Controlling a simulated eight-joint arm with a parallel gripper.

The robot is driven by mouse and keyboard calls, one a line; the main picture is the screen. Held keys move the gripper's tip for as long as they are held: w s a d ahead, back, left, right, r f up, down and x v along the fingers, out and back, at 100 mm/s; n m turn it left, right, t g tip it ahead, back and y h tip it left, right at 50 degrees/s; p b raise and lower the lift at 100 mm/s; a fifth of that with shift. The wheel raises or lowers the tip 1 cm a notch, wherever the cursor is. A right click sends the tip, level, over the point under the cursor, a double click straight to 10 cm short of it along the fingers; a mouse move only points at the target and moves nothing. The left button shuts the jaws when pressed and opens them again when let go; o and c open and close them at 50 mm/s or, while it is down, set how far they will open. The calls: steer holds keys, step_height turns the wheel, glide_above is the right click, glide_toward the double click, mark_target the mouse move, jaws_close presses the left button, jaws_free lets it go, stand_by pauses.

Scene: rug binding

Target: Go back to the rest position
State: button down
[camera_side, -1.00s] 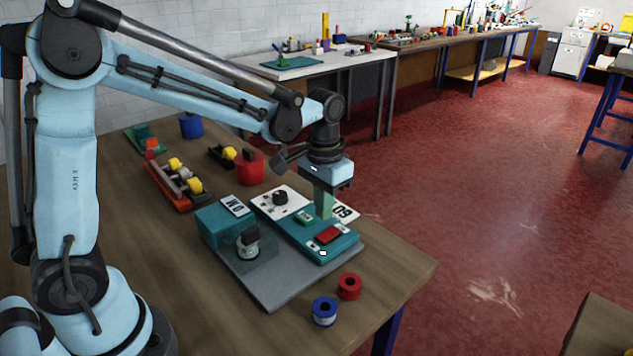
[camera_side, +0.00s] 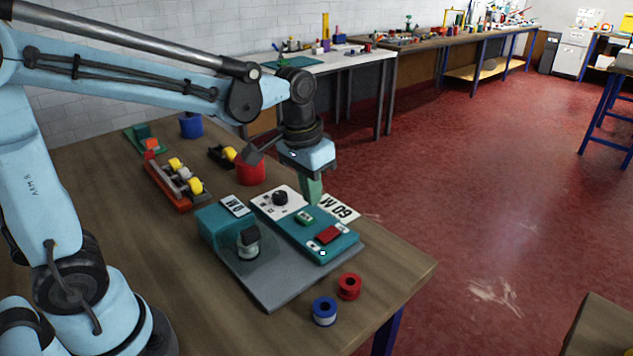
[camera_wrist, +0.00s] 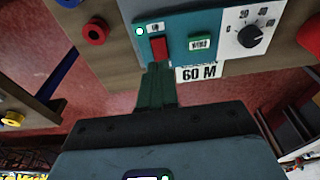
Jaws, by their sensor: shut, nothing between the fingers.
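My gripper (camera_side: 312,192) is shut and empty, its green fingers pointing down just above the far edge of the teal control panel (camera_side: 350,242). In the wrist view the closed fingers (camera_wrist: 156,78) show below a red rocker switch (camera_wrist: 159,48), beside a "60 M" label (camera_wrist: 198,72). The red switch also shows in the side view (camera_side: 328,234), with a small green button (camera_side: 304,217) beside it. A black dial (camera_side: 280,197) sits on a white plate at the panel's left. A lit green spot (camera_wrist: 140,31) shows near the switch in the wrist view.
A grey base plate (camera_side: 275,291) carries the machine. A red spool (camera_side: 349,287) and a blue spool (camera_side: 324,311) stand near the table's front edge. A red container (camera_side: 251,172) and a tape rack (camera_side: 172,190) are behind. The air right of the table is free.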

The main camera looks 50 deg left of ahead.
steer(key=s+a+t, duration=0.1)
steer(key=s+t, duration=0.4)
steer(key=s, duration=0.3)
steer(key=shift+r, duration=0.3)
